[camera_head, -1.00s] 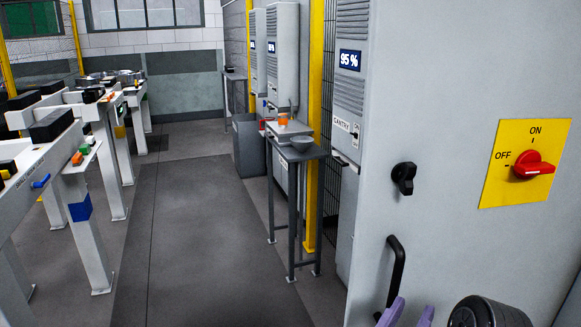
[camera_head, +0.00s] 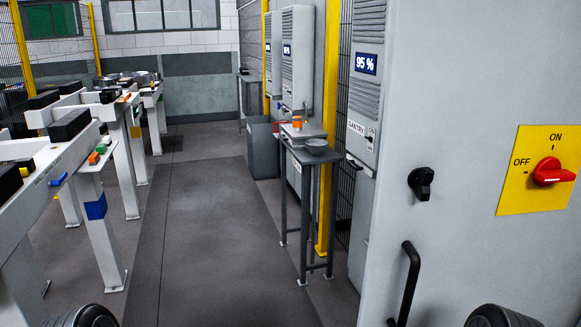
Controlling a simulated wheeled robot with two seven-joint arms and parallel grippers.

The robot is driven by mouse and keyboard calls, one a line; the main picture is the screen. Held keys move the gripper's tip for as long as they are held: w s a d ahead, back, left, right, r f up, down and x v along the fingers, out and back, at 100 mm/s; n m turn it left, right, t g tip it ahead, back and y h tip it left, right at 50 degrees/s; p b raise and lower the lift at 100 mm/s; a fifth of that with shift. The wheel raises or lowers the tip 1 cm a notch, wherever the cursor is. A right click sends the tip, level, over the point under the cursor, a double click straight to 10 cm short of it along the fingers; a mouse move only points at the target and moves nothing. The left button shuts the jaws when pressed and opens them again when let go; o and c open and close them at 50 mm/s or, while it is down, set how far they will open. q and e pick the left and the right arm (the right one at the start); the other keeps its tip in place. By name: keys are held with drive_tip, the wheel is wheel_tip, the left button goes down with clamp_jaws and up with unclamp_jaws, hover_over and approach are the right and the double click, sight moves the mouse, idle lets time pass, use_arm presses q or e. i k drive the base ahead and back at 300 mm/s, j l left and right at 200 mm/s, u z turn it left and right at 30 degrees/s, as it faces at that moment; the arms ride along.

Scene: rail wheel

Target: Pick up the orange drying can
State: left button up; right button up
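A small orange can (camera_head: 297,121) stands toward the back of a narrow grey stand in the middle of the view, beside the cabinets. It looks small and far off, and its details cannot be made out. Neither of my grippers is in view. Only dark rounded parts of my arms show at the bottom left and bottom right edges, well apart from the can.
A large cabinet (camera_head: 455,95) fills the right. White machines (camera_head: 98,225) line the left. The floor aisle (camera_head: 215,235) is clear.

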sight(297, 122)
drive_tip(key=z, duration=1.35)
drive_tip(key=u, duration=1.3)
drive_tip(key=k, duration=0.65)
drive_tip(key=u, duration=0.45)
drive_tip(key=i+j, duration=0.2)
drive_tip(key=i, duration=0.2)
drive_tip(key=i+j, duration=0.15)
drive_tip(key=i, duration=0.25)
drive_tip(key=i+j, duration=0.2)
drive_tip(key=i, duration=0.2)
